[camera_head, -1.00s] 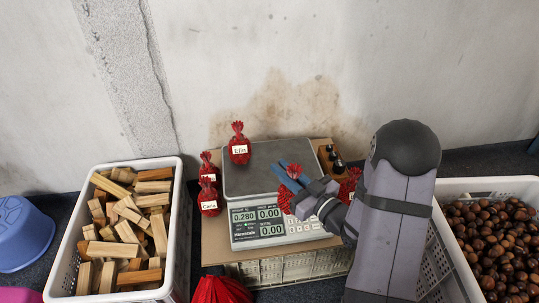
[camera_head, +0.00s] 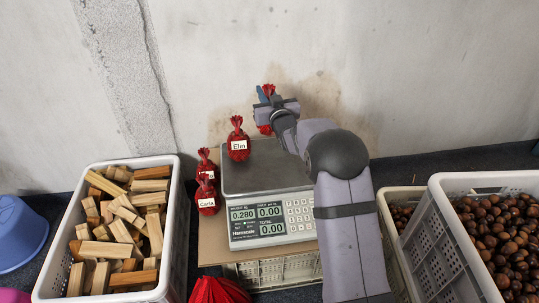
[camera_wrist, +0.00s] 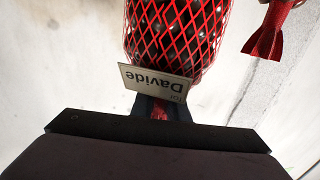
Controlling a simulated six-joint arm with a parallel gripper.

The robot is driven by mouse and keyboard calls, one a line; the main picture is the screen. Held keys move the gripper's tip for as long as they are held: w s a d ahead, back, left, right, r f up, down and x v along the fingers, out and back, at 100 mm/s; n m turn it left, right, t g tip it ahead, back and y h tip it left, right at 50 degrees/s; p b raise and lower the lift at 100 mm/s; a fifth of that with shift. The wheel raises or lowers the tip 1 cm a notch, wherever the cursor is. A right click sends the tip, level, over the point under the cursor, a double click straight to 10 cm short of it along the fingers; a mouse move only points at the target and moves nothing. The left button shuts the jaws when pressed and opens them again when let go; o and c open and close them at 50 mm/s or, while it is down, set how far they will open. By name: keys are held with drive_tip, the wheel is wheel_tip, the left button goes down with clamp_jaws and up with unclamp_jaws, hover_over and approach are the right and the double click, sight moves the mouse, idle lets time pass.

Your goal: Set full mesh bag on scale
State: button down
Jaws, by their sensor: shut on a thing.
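My gripper (camera_head: 275,108) is shut on a full red mesh bag (camera_wrist: 176,38) by its neck. In the wrist view the bag is full of dark chestnuts and its label (camera_wrist: 155,83) reads "Davide". In the head view the held bag (camera_head: 264,124) is partly hidden by my gripper, high near the wall, above and behind the scale (camera_head: 262,178). A bag labelled "Elin" (camera_head: 238,146) stands upright at the back left of the scale's grey plate. The scale's display (camera_head: 242,214) reads 0.280.
A bag labelled "Carla" (camera_head: 207,200) and another red bag (camera_head: 206,165) stand left of the scale. A crate of wood blocks (camera_head: 173,235) is at left, a crate of chestnuts (camera_head: 433,240) at right. Red mesh (camera_head: 218,291) lies in front. The plate's middle looks clear.

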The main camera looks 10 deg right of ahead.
drive_tip(key=shift+w+d, duration=0.1)
drive_tip(key=shift+d, duration=0.1)
drive_tip(key=shift+f+b, duration=1.95)
drive_tip(key=shift+f, duration=3.05)
drive_tip(key=shift+f, duration=0.15)
drive_tip(key=c, duration=1.7)
unclamp_jaws()
